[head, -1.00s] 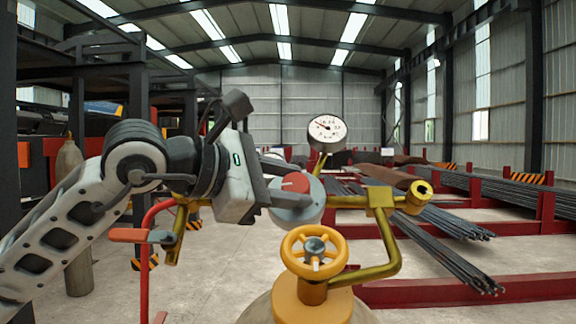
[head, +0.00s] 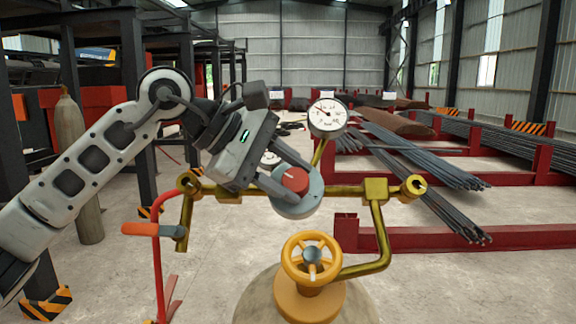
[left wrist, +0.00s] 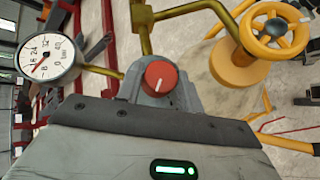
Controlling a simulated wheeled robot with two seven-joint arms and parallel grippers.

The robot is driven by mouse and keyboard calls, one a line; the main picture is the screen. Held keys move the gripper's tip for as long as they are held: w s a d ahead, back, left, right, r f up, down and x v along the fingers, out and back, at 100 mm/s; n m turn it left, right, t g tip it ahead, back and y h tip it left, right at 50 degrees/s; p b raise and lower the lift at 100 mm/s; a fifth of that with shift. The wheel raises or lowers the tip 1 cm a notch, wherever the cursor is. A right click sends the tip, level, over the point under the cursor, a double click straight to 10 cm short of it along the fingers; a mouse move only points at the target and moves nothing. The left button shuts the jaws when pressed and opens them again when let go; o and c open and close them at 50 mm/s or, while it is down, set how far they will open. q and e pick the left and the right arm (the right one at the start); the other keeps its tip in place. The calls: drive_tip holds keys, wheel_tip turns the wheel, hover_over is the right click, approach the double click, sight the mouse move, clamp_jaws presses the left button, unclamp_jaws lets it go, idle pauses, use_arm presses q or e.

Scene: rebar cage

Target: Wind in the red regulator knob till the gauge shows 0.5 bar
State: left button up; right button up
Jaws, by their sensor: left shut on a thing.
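The red regulator knob (head: 295,181) sits on a grey round regulator body (head: 299,206) on a brass pipe. My left gripper (head: 291,178) comes in from the left and is shut on the knob, one finger above it and one below. In the left wrist view the knob (left wrist: 160,77) has a white mark pointing down. A white round gauge (head: 327,117) stands above the regulator. In the left wrist view a gauge (left wrist: 50,57) has a red needle pointing to the lower left; its exact reading is unclear.
A yellow handwheel (head: 312,257) tops the cylinder (head: 262,298) below the regulator. A torch-like orange-handled lever (head: 141,229) and red hose (head: 158,275) hang at left. Brass pipes (head: 345,190) run right. Rebar bundles (head: 430,175) lie on red racks behind.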

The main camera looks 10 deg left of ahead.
idle(0.4)
use_arm(q)
drive_tip(key=o, duration=1)
drive_tip(key=b+v, duration=0.2)
drive_tip(key=v, duration=1.4)
drive_tip(key=shift+w+r, duration=0.1)
use_arm(e)
drive_tip(key=shift+w+a+f, duration=0.1)
drive_tip(key=shift+a+f, duration=0.15)
drive_tip(key=shift+f, duration=0.15)
